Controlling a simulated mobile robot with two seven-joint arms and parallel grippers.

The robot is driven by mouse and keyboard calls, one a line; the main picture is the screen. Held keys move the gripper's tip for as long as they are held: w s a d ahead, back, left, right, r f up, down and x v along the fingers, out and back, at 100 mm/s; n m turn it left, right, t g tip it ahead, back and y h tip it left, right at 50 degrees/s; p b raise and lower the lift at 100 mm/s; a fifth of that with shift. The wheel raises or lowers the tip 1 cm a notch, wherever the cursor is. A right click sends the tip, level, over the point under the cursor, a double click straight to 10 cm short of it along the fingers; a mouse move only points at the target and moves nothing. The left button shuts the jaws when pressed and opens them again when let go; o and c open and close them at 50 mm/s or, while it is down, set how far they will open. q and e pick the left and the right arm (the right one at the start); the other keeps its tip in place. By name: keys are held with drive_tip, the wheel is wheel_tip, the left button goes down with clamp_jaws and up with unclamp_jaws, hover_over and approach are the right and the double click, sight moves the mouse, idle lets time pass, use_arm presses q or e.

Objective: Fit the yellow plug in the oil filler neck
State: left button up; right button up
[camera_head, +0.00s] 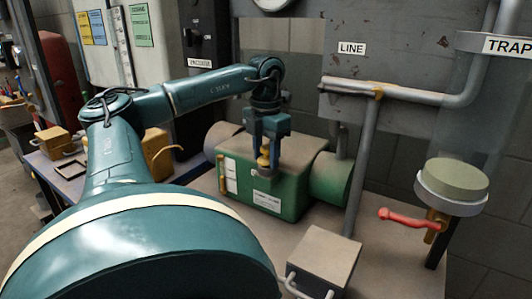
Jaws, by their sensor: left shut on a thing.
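My left gripper (268,143) points down over the green pump housing (275,192) in the middle of the head view. It is shut on the yellow plug (263,161), a small brass-yellow piece between the blue fingers. The plug is upright and close to the housing's top and front edge. I cannot tell whether it touches anything below. The oil filler neck cannot be made out; the gripper and plug may cover it. My right gripper is not in view.
A grey pipe (366,160) rises behind the housing on the right. A valve with a red lever (405,218) stands further right. A grey box with a handle (323,258) is at the front. Yellow-brown containers (158,155) stand at left behind my arm.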

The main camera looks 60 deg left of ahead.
use_arm(q)
drive_tip(key=o, duration=1.1)
drive_tip(key=shift+c, duration=0.2)
wheel_tip(320, 180, up, 7)
drive_tip(key=shift+f+p, duration=0.1)
drive_tip(key=shift+p, duration=0.9)
drive_tip(key=shift+r, duration=0.4)
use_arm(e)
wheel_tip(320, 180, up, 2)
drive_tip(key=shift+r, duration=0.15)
